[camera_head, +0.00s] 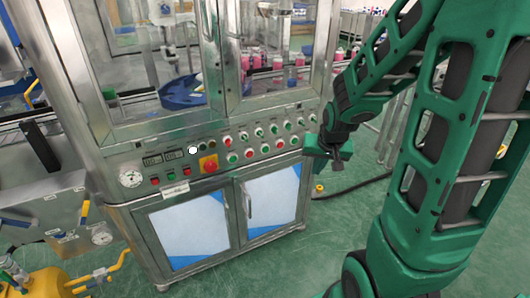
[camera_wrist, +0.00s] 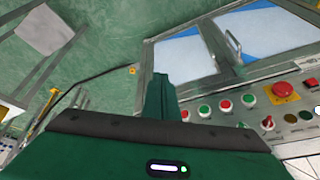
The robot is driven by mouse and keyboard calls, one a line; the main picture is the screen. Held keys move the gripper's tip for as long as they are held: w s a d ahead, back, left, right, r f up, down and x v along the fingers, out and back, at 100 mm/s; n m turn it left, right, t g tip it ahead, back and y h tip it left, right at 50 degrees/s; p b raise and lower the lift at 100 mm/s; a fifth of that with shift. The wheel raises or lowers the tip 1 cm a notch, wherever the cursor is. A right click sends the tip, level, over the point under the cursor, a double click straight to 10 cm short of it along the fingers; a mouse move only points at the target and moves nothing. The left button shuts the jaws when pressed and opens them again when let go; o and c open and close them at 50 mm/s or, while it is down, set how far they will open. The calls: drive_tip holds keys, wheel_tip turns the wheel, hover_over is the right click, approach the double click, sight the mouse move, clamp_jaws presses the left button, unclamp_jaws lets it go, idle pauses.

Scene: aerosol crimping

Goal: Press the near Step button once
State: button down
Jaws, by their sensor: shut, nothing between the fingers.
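The machine's control panel (camera_head: 222,158) carries rows of green and red buttons. Which button is the Step button I cannot tell, because the labels are too small to read. Buttons at the panel's right end (camera_head: 312,118) are close to my gripper (camera_head: 322,156), which is shut and empty just right of the panel. In the wrist view my gripper (camera_wrist: 160,95) covers part of the panel. There a red button (camera_wrist: 185,115), a green button (camera_wrist: 204,110) and more buttons show to its right. Contact with any button is not visible.
A red emergency stop on a yellow plate (camera_head: 209,164) and a pressure gauge (camera_head: 130,178) sit on the panel's left half. Glass doors (camera_head: 280,45) are above and cabinet doors (camera_head: 270,200) below. A black cable (camera_head: 352,187) lies on the green floor at the right.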

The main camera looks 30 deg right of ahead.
sight(265, 149)
drive_tip(key=w+a+f+m+t, duration=0.1)
drive_tip(key=w+a+f+t, duration=0.1)
drive_tip(key=w+f, duration=0.2)
drive_tip(key=w+a+f+t+y, duration=0.1)
drive_tip(key=w+f, duration=0.3)
drive_tip(key=w, duration=0.5)
drive_tip(key=shift+w+a+f+m+t, duration=0.3)
drive_tip(key=shift+w+a+m+t, duration=0.1)
drive_tip(key=shift+a+t, duration=0.35)
drive_tip(key=shift+d, duration=0.1)
drive_tip(key=w, duration=0.8)
drive_tip(key=shift+w, duration=0.35)
drive_tip(key=shift+w, duration=0.15)
idle(0.9)
drive_tip(key=shift+w, duration=0.2)
